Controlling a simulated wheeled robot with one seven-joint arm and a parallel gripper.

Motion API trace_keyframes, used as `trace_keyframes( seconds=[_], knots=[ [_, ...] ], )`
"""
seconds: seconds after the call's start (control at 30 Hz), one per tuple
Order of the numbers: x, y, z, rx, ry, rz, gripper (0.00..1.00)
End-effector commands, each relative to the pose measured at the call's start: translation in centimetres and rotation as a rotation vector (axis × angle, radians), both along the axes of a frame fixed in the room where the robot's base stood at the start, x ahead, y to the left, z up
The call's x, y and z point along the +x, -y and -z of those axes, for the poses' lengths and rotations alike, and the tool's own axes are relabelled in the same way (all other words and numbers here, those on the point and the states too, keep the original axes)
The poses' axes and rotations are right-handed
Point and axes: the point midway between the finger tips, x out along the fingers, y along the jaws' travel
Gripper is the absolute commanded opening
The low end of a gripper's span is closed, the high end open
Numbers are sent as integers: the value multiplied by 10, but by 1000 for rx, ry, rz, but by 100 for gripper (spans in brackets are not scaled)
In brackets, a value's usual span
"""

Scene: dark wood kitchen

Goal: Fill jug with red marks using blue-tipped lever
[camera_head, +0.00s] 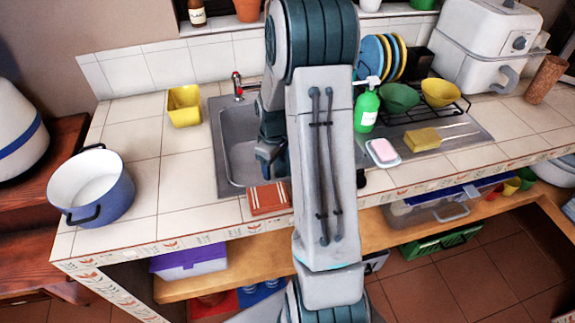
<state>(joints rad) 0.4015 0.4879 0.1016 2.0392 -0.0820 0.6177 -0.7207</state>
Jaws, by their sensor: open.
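The steel sink (228,130) is set in the white tiled counter. A tap part with a red-tipped lever (237,84) stands at its back left rim. I see no blue-tipped lever; my arm covers the right part of the sink and what lies behind it. I cannot make out a jug with red marks in this view. My gripper (267,158) is over the sink, partly hidden by my own arm. It is open, and I see nothing held in it.
A blue-and-white pot (92,187) stands at the counter's left end. A yellow container (184,106) is left of the sink. A red cloth or box (268,199) lies at the front edge. Right are a green soap bottle (366,107), pink soap (383,149) and a sponge (422,139).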

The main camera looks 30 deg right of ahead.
Motion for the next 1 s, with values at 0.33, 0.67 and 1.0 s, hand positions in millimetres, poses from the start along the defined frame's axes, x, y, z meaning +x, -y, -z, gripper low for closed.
trace_keyframes(
  seconds=[0.33,0.67,1.0],
  knots=[
    [0,0,0,1,0,-1,0],
    [1,-1,-2,0,1,-2,0],
    [1,0,-16,-1,3,-2,0]
  ],
)
